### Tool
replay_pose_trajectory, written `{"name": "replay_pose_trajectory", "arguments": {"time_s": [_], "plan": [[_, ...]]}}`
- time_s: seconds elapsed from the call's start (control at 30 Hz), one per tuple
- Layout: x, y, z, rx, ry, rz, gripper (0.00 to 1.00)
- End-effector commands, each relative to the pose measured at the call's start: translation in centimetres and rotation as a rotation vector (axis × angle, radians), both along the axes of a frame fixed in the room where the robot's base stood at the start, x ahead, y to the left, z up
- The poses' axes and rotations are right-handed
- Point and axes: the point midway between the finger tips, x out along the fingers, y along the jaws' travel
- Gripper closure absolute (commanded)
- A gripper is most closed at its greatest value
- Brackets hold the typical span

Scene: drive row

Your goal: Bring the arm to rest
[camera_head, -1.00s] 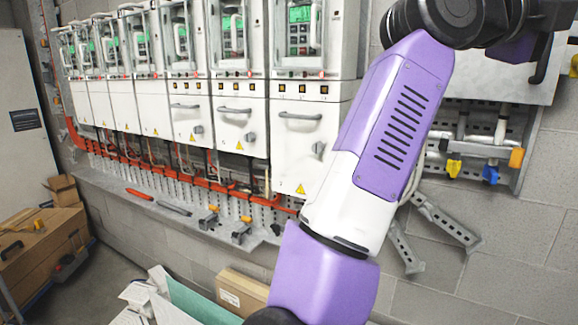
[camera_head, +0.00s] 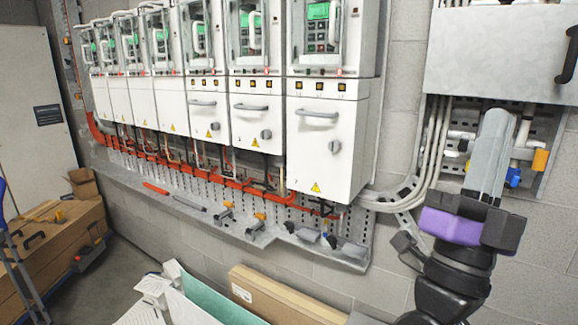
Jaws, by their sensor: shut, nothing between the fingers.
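My arm rises from the bottom right of the head view. Its black joints lead up to a purple band and a wide black part. My gripper (camera_head: 497,122) stands at the end of the arm, pointing up and away from the camera toward the wall, in front of the pipes under the grey wall box. It is shut, with nothing seen held in it. The rest of my arm is below the picture edge.
A row of white drive cabinets (camera_head: 325,145) hangs on the wall left of my arm. Below them runs a grey ledge (camera_head: 190,213) with tools. A grey wall box (camera_head: 500,50) hangs above my gripper. Cartons (camera_head: 285,298) stand low in the middle, and a brown chest (camera_head: 50,245) at left.

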Motion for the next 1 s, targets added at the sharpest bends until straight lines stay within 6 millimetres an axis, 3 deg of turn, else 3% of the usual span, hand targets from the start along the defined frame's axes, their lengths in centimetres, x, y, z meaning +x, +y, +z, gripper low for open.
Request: {"name": "replay_pose_trajectory", "arguments": {"time_s": [0.03,0.27,0.47,0.77,1.0], "plan": [[-0.1,0.6,-2.0,-0.042,0.047,0.006,1.0],[-1.5,2.9,-10.2,-0.196,0.253,0.046,1.0],[-3.8,4.1,-17.5,-0.295,0.447,0.082,1.0],[-9.5,4.9,-27.6,-0.391,0.752,0.126,1.0],[-15.7,4.9,-34.2,-0.433,0.996,0.149,1.0]]}}
